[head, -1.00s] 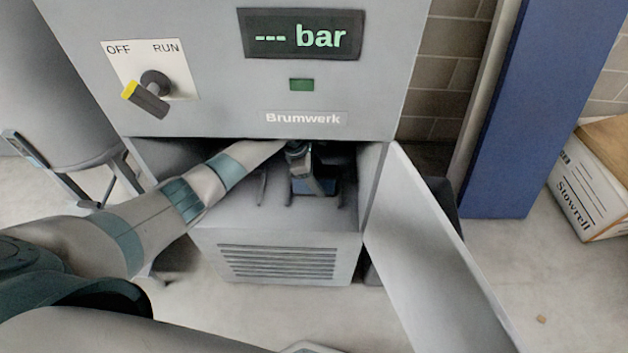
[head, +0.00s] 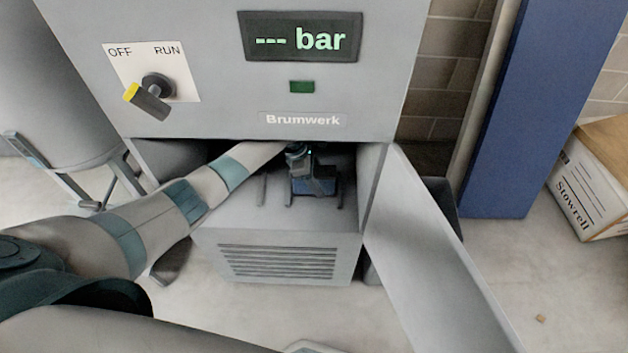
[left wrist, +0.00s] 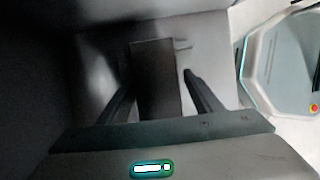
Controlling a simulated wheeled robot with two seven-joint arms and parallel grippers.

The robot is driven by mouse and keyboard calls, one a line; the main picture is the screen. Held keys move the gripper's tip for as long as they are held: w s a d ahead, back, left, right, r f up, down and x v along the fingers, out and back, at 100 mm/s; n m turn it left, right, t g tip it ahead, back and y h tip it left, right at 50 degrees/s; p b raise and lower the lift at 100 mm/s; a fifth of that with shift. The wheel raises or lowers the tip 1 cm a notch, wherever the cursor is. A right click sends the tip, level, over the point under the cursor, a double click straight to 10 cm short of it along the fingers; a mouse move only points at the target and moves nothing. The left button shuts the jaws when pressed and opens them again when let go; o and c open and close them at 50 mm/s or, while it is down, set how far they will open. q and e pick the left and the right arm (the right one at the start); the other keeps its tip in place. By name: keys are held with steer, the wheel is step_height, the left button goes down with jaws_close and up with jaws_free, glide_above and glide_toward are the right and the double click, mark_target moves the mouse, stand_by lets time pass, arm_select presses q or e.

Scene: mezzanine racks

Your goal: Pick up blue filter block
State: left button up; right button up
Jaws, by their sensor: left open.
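The blue filter block (head: 301,188) sits inside the open lower compartment of the grey Brumwerk machine, small and partly covered by my gripper in the head view. My left gripper (head: 314,184) reaches into the compartment from the left and is at the block. In the left wrist view, a dark block (left wrist: 155,78) lies between the two spread fingers of my left gripper (left wrist: 159,78), with a gap towards the right finger. The gripper is open. Whether a finger touches the block I cannot tell. My right gripper is not in view.
The open compartment door (head: 425,240) stands to the right of the opening. The machine's front panel (head: 215,60) overhangs the compartment. Thin dark rails stand on the compartment floor beside the block. A blue post (head: 530,110) and a Stowrell box (head: 590,190) are farther right.

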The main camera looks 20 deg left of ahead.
mark_target(318, 170)
arm_select(q)
steer(key=c, duration=1.2)
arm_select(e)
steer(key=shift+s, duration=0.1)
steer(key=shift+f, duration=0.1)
